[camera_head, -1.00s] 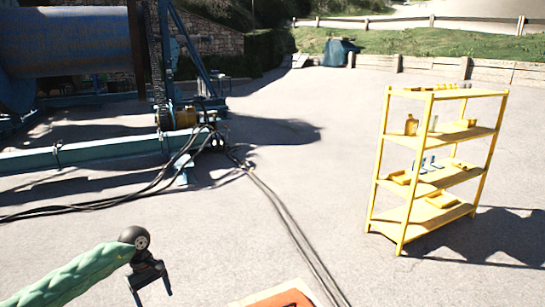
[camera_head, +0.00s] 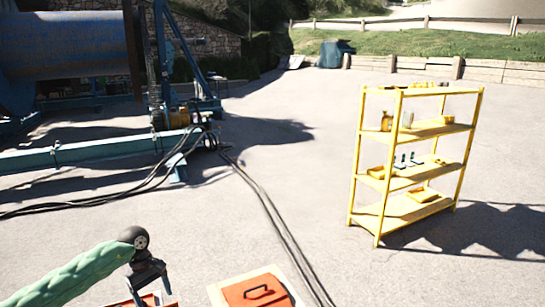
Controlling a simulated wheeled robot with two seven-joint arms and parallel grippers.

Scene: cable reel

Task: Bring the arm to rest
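My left arm (camera_head: 75,275), in a green padded sleeve, comes in from the lower left. My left gripper (camera_head: 150,298) hangs at the bottom edge of the picture with its two dark fingers spread apart. Nothing shows held in it, though its fingertips are close to the picture edge. A red-orange surface shows behind and below the fingers; I cannot tell whether they touch it. My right arm and gripper are out of view.
A red-orange case (camera_head: 255,292) with a dark handle lies at the bottom edge. A yellow shelf rack (camera_head: 416,160) holding small items stands at right. Black cables (camera_head: 262,205) cross the paved ground from a blue cable reel (camera_head: 65,45). Open paving lies in the middle.

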